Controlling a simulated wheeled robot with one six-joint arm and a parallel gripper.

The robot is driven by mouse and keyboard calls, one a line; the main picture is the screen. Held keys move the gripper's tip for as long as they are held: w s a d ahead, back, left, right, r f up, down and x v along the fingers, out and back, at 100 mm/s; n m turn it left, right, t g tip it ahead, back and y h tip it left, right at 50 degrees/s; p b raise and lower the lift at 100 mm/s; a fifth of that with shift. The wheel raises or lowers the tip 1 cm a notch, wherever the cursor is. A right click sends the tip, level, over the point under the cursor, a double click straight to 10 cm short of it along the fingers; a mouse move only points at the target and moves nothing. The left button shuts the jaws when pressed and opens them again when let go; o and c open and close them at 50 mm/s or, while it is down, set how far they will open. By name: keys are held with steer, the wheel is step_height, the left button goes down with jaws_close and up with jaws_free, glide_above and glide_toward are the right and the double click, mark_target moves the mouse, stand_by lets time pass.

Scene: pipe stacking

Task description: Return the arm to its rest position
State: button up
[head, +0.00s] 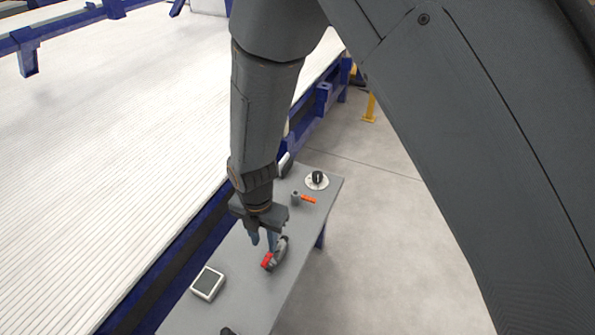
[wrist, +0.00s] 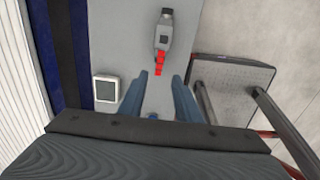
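My gripper (head: 263,240) hangs at the end of my arm over the narrow grey table (head: 238,290), pointing down. In the wrist view its two blue-grey fingers (wrist: 159,78) are apart with nothing between them. A grey tool with a red part (head: 280,252) lies on the table close to the gripper. In the wrist view this tool (wrist: 163,35) lies ahead of the fingertips, its red end nearest them. The arm is stretched out and down from the top of the head view.
A white-framed square device (head: 207,283) lies left of the gripper. An orange-handled tool (head: 307,199) and a round white-based item (head: 317,180) are at the table's far end. A white ribbed conveyor (head: 100,150) with blue rails runs along the left. Bare floor (head: 380,240) lies right.

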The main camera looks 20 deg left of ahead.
steer(key=w+d+r+m, duration=0.55)
steer(key=d+m, duration=0.25)
steer(key=d, duration=0.3)
steer(key=w+d+r+m, duration=0.5)
steer(key=d+r+m, duration=0.2)
steer(key=d+m, duration=0.3)
steer(key=s+d+r+m, duration=0.2)
steer(key=d+m, duration=0.3)
steer(key=d, duration=0.2)
steer(key=s+d+r+m, duration=0.3)
steer(key=d+m, duration=0.3)
steer(key=d, duration=0.2)
steer(key=s+d+r+m, duration=0.2)
steer(key=d+r+m, duration=0.1)
steer(key=d+m, duration=0.3)
steer(key=shift+s+d+r, duration=0.2)
steer(key=shift+s+d, duration=0.05)
steer(key=shift+d, duration=0.65)
steer(key=shift+a, duration=0.15)
